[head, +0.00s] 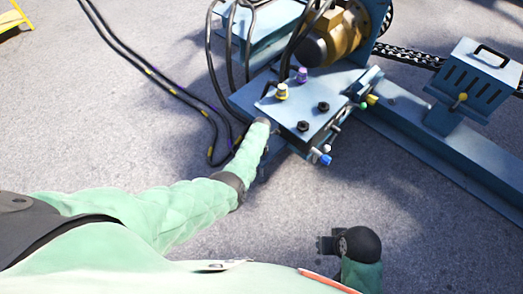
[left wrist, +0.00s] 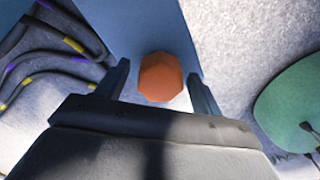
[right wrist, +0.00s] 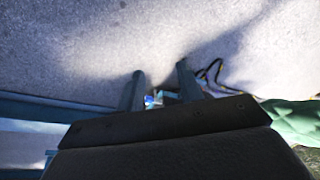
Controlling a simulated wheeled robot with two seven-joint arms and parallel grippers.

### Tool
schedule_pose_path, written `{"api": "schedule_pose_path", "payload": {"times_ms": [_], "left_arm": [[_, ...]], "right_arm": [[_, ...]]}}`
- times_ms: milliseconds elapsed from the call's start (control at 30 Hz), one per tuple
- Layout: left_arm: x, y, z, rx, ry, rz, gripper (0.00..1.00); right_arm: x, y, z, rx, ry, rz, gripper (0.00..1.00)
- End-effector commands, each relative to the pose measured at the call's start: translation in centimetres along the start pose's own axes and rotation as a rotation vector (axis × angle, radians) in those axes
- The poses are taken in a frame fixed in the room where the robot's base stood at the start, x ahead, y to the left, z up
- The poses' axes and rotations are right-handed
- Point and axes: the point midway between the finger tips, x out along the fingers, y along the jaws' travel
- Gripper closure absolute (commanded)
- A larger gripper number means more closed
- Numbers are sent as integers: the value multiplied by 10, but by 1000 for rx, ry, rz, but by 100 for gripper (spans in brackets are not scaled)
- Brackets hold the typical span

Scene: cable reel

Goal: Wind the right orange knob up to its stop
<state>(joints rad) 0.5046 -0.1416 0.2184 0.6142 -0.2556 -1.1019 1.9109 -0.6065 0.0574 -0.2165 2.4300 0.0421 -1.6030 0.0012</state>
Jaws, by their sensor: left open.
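An orange knob (left wrist: 160,78) shows in the left wrist view, on the edge of a blue panel. My left gripper (left wrist: 158,86) is open, with one finger on each side of the knob and visible gaps between; it is not closed on it. In the head view my left arm reaches the near left side of the blue control box (head: 290,107); the orange knob is hidden there, and I cannot tell which orange knob this is. My right gripper (head: 325,244) is low over the floor, away from the box; its fingers (right wrist: 160,78) stand apart and empty.
Black cables (head: 165,85) lie to the left. A blue beam (head: 440,150) runs right. Floor in front is clear.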

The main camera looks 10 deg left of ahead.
Motion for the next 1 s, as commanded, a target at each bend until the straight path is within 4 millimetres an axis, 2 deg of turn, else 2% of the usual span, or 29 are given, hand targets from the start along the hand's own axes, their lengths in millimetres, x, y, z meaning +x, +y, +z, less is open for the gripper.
{"api": "schedule_pose_path", "payload": {"times_ms": [167,500,700,1000], "left_arm": [[-6,0,0,0,0,1,33],[-49,0,1,0,-2,2,33],[-69,0,0,-1,0,1,33],[-78,0,0,0,0,0,33]], "right_arm": [[-1,2,1,-3,-8,5,64],[-20,6,1,18,-26,18,64],[-20,8,2,26,-35,20,64],[-20,9,4,20,-42,24,64]]}}
